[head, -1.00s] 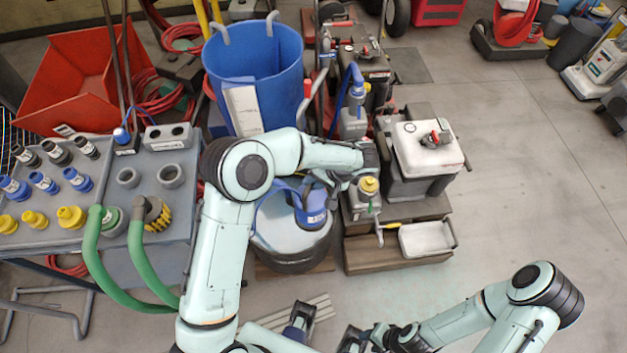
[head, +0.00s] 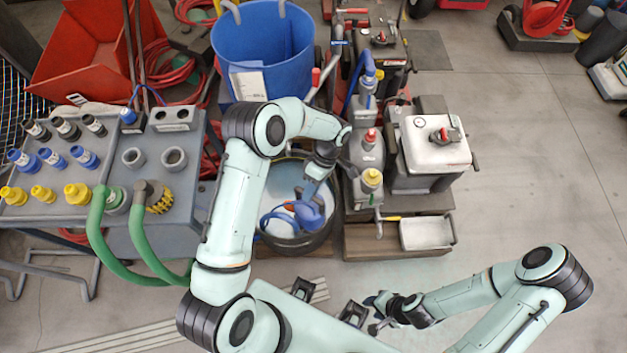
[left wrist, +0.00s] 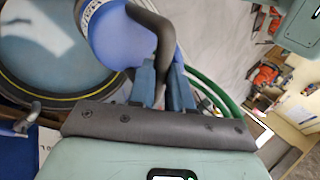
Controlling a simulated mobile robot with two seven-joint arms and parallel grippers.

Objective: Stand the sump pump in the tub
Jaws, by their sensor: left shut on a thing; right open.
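The blue sump pump (head: 311,212) hangs from my left gripper (head: 317,184), which is shut on its dark curved handle. In the left wrist view, the pump (left wrist: 112,38) is just in front of the gripper (left wrist: 165,75). The tub (head: 330,232) is round and black, with pale blue water inside. The pump is over or within the tub opening in the head view; I cannot tell whether its base touches the bottom. The tub's yellow-lined rim (left wrist: 50,98) shows at the left of the wrist view. My right gripper (head: 371,313) is open and empty, well in front of the tub.
A tall blue bin (head: 262,55) stands behind the tub. A grey bench (head: 190,215) with fittings and green hoses is close on the left. Grey jugs (head: 366,155) and a white-topped unit (head: 436,142) stand close on the right.

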